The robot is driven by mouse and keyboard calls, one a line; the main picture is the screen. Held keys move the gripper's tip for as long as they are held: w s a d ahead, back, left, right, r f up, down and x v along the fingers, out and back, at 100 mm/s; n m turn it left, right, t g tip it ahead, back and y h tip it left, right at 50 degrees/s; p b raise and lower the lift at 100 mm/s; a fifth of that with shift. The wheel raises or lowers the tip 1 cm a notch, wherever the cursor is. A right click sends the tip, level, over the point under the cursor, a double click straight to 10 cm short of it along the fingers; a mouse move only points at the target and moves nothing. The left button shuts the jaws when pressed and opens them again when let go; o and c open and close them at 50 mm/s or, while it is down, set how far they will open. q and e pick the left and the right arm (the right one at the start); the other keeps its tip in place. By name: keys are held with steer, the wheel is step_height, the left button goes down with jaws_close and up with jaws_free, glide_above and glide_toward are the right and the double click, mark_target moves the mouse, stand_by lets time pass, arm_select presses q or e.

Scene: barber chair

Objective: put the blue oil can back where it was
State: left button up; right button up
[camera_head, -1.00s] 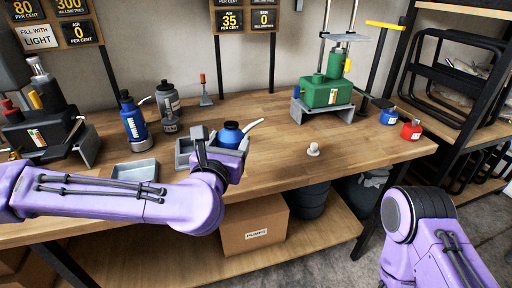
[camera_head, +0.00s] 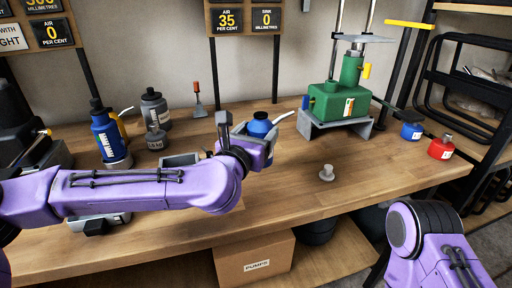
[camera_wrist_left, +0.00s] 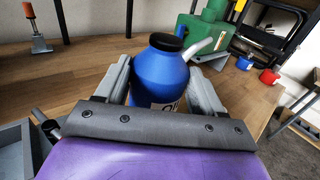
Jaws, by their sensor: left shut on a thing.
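The blue oil can (camera_head: 260,126) has a black cap and a pale angled spout. It is in my left gripper (camera_head: 248,138), over the middle of the wooden workbench. In the left wrist view the oil can (camera_wrist_left: 160,75) stands about upright between the two grey fingers, which are shut on it. Its lower part is hidden there by the gripper body, so I cannot tell whether it touches the bench. Only a purple part of my right arm shows at lower right; its gripper is out of view.
A taller blue bottle (camera_head: 108,138) and grey bottles stand left. A green pump (camera_head: 338,100) on a grey stand is at back right, with blue (camera_head: 411,131) and red (camera_head: 440,148) small cans beside it.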

arm_select(q)
steer(key=f, duration=0.1)
steer(key=w+f, duration=0.1)
steer(key=f, duration=0.1)
steer(key=w+f, duration=0.1)
steer(key=shift+a+f, duration=0.15)
steer(key=shift+f, duration=0.45)
steer(key=shift+s, duration=0.1)
steer(key=shift+f+b, duration=0.15)
steer(key=shift+b, duration=0.15)
steer(key=o, duration=1.2)
steer(key=shift+o, duration=0.2)
